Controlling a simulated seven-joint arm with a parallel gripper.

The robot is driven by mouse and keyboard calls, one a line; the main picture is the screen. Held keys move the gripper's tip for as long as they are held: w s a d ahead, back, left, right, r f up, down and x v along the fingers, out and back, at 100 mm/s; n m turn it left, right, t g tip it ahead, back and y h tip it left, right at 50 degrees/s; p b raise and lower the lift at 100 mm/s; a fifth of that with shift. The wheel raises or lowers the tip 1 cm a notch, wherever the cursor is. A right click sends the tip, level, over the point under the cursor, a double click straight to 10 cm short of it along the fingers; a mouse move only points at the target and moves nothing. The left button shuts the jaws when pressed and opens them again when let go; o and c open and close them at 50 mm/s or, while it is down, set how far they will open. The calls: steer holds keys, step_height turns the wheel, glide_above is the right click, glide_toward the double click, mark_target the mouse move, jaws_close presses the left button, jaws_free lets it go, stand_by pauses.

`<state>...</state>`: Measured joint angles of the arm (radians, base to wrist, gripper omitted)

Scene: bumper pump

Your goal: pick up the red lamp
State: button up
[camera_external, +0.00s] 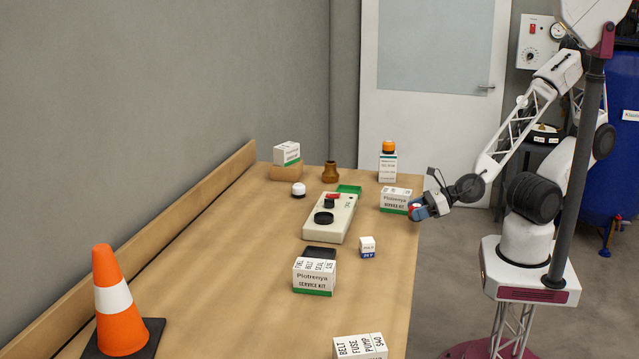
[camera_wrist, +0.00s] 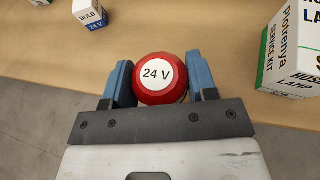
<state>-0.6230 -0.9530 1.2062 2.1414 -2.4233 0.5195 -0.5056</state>
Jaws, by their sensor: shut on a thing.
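The red lamp (camera_wrist: 159,94) has a white "24 V" label and sits between the two blue fingers of my gripper (camera_wrist: 160,86) in the wrist view. My gripper is shut on it. In the external view my gripper (camera_external: 419,211) is at the right edge of the table, beside a Plotrenya service kit box (camera_external: 395,201). Only a small bit of the lamp's red (camera_external: 415,206) shows there between the fingers. The wrist view does not clearly show how high the lamp is above the table.
A small bulb box (camera_external: 367,247) stands left of my gripper. A control box (camera_external: 331,217) with a red switch and black knob lies mid-table. A white-capped lamp (camera_external: 298,190), an orange-capped bottle (camera_external: 388,163) and a traffic cone (camera_external: 118,300) also stand here.

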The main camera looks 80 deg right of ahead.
steer(key=shift+s+d, duration=0.35)
steer(key=shift+s, duration=0.25)
